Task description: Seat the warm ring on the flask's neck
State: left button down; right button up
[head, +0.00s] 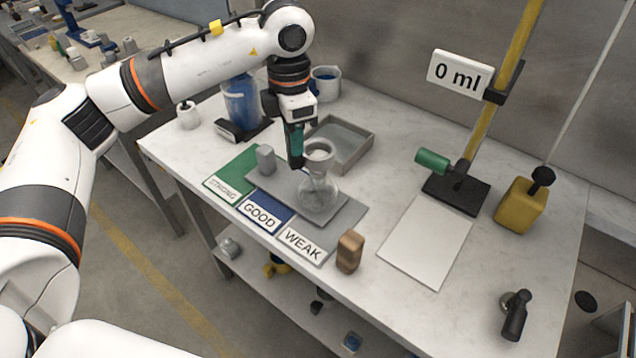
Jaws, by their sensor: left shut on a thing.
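The clear round-bodied glass flask (319,196) stands on the grey mat in the middle of the table. A grey ring (320,151) shows at the top of its neck. My left gripper (298,160) points down just left of the ring, shut on its edge. The ring looks roughly level and lined up with the neck. I cannot tell whether it rests on the neck or is held just above it. The gripper's fingers hide part of the ring's left side. My right gripper is not in view.
A small grey block (266,159) stands left of the flask, and a grey tray (345,143) lies behind. Labels STRONG, GOOD (261,214) and WEAK run along the front. A brown block (349,252) stands at front; a stand (456,190) and yellow bottle (521,205) are right.

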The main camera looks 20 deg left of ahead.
aim_at(295, 164)
pick_arm(q)
jog(key=shift+f+b, duration=2.95)
jog(key=shift+f, duration=0.55)
dwell(2.3)
jog(key=c, duration=1.1)
grip_release()
jog(key=shift+r, duration=0.1)
notch_tip(295, 164, up, 12)
jog(key=shift+f+b, duration=0.1)
jog(key=shift+b, duration=0.35)
